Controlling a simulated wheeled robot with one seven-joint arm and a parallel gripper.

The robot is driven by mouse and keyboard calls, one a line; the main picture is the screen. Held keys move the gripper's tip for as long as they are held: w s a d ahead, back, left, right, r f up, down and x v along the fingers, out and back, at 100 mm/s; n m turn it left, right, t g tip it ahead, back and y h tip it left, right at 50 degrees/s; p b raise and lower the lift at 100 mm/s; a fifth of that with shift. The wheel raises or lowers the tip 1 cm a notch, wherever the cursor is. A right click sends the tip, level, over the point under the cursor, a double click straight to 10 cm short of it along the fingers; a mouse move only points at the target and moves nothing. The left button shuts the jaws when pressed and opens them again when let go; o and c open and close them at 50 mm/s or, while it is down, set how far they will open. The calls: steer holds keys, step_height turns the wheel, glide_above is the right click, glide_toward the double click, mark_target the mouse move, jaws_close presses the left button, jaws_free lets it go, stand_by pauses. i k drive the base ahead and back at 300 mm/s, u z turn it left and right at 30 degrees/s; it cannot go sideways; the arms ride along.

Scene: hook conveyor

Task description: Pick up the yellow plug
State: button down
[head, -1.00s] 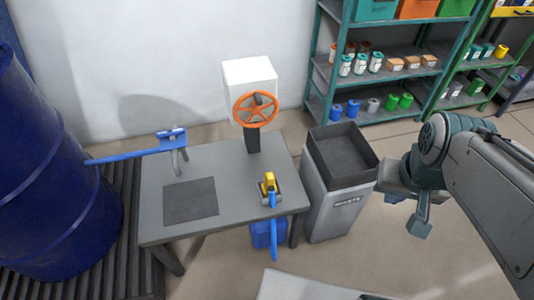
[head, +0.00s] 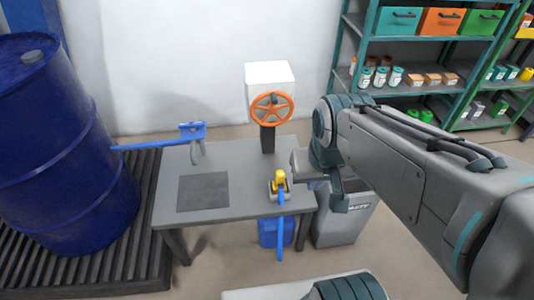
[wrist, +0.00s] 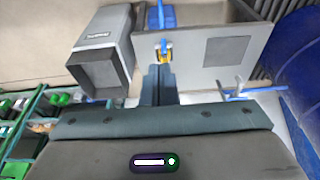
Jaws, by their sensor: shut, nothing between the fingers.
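An orange handwheel (head: 271,107) on a white box stands at the table's back. A blue lever (head: 160,145) is at the left, beside a blue drum (head: 65,150). A grey bin (head: 345,222) stands right of the table, partly behind my arm. Shelves (head: 430,60) stand behind.

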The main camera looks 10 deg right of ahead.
mark_target(279, 182)
steer(key=u, duration=1.1)
steer(key=i, duration=0.8)
steer(key=z, duration=2.75)
